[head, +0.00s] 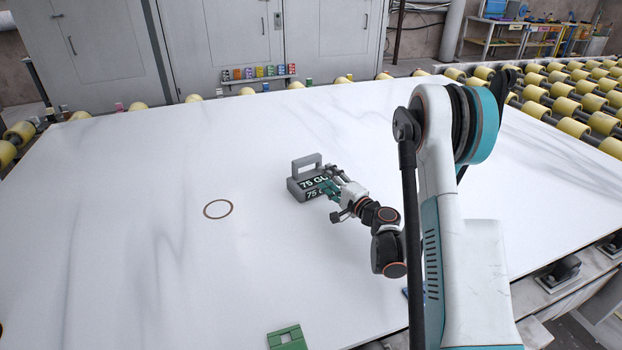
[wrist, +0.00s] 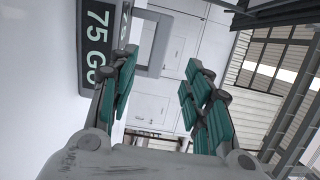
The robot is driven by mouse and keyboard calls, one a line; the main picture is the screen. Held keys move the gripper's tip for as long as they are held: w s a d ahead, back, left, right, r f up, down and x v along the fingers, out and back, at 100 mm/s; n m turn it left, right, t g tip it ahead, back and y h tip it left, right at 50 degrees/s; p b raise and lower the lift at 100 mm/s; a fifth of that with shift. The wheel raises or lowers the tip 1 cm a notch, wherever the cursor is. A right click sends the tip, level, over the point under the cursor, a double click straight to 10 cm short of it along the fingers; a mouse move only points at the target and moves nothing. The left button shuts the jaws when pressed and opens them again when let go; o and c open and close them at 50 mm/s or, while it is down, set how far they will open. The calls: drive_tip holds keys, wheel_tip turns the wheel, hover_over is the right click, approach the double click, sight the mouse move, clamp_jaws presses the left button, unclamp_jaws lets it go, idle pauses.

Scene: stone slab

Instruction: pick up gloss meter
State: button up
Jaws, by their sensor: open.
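The gloss meter (head: 295,189) is a grey box with a loop handle on top and a black label with white "75 GU" text. I cannot tell whether a finger touches the meter.
A thin brown ring (head: 218,209) lies on the slab (head: 130,240) left of the meter. A green block (head: 287,337) is at the near edge. Yellow rollers (head: 571,127) run along the back and right. The slab around the meter is mostly clear.

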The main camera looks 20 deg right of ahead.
sight(307, 163)
drive_tip(key=x, duration=0.5)
drive_tip(key=shift+w+a+f, duration=0.1)
drive_tip(key=shift+w+a, duration=0.05)
drive_tip(key=shift+w, duration=0.15)
drive_tip(key=b+x, duration=0.2)
drive_tip(key=x, duration=0.3)
drive_tip(key=shift+a+f+b, duration=0.1)
drive_tip(key=shift+b, duration=0.25)
drive_tip(key=shift+w+a, duration=0.1)
drive_tip(key=shift+w, duration=0.4)
drive_tip(key=shift+r, duration=0.2)
clamp_jaws()
